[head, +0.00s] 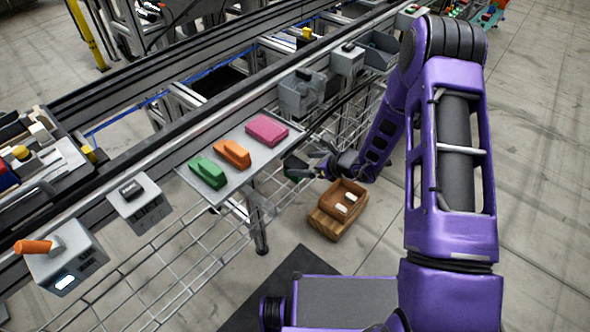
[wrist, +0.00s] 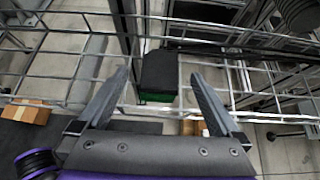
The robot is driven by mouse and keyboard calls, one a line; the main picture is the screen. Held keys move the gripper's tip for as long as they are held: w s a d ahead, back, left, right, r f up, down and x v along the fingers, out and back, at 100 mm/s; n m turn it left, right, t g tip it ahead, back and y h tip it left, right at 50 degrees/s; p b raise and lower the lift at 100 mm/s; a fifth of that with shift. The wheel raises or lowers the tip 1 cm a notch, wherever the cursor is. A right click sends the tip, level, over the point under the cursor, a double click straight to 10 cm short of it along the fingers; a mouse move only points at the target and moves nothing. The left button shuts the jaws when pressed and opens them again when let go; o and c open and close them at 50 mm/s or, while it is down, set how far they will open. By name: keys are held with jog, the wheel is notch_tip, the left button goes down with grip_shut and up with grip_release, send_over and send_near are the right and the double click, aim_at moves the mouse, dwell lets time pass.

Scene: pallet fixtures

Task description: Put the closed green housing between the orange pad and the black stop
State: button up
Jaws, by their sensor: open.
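A green housing (head: 208,172) lies at the near-left part of a light grey plate (head: 243,178). It looks closed, with a raised middle. An orange piece (head: 232,153) lies beside it to the right; I cannot tell if it is the orange pad. I cannot make out the black stop with certainty. My gripper (head: 298,162) is open, right of the plate's right edge and apart from the housing. In the wrist view, my fingers (wrist: 160,90) are spread, with a dark block (wrist: 160,70) with a green edge seen beyond them; I cannot tell what it is.
A pink piece (head: 266,129) lies at the plate's far right. A brown open box (head: 346,200) with white items stands below my gripper. Wire mesh (head: 150,265) runs along the rail's near side. Grey control boxes (head: 140,200) sit on the rail.

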aim_at(292, 162)
jog(key=shift+x, duration=1.45)
jog(key=shift+d+f, duration=0.1)
grip_shut()
